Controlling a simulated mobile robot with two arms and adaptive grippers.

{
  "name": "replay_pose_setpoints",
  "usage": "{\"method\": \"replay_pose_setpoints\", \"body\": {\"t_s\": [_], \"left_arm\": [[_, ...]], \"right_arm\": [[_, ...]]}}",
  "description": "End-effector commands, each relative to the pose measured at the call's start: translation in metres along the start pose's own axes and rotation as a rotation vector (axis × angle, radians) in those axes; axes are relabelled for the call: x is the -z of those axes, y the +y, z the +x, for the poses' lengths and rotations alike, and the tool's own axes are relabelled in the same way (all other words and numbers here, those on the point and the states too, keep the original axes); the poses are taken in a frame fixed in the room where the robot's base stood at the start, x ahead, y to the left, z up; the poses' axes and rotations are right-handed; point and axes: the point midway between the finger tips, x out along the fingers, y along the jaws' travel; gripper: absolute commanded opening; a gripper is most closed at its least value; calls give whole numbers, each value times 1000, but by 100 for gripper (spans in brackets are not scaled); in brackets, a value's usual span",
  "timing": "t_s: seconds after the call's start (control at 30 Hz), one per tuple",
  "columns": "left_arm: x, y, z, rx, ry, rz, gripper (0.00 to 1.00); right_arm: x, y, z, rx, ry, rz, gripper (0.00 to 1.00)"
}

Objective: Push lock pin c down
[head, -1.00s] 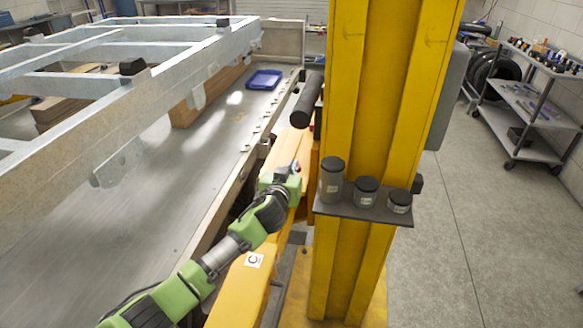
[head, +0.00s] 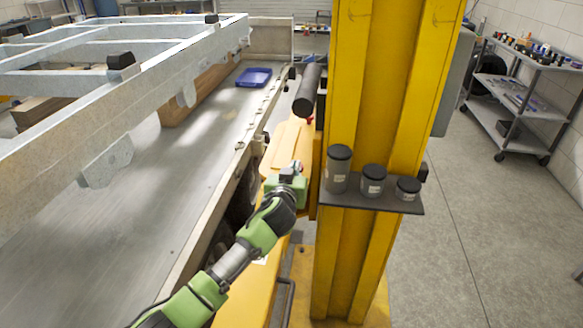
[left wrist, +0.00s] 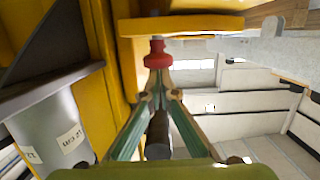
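My left gripper (head: 297,168) is over the yellow beam, left of the yellow column. In the left wrist view its two fingers converge to narrow tips (left wrist: 159,84) and look shut, with nothing clearly between them. A red knob (left wrist: 157,54), which looks like a lock pin, stands out from a yellow plate (left wrist: 180,25) just at the fingertips. I cannot tell whether they touch. My right gripper is not in view.
The yellow column (head: 375,120) stands close on the right, with a dark shelf (head: 370,199) carrying jars (head: 373,181). A dark cylinder (head: 308,90) is beyond the gripper.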

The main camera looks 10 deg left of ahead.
Motion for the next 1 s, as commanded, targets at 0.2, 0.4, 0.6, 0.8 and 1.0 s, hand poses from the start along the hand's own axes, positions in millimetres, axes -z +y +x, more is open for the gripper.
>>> {"method": "replay_pose_setpoints", "body": {"t_s": [0.2, 0.4, 0.6, 0.8, 1.0], "left_arm": [[-7, 0, -22, 1, -11, -1, 0], [-4, -1, -54, 1, -6, -1, 0], [-2, 0, -86, 1, -2, 0, 0], [0, -1, -110, 2, 0, 0, 0], [0, -2, -118, 4, 0, 1, 0]], "right_arm": [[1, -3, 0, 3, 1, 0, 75], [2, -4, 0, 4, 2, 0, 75], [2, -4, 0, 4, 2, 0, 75], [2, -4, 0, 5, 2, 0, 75], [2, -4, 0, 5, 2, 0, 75]]}}
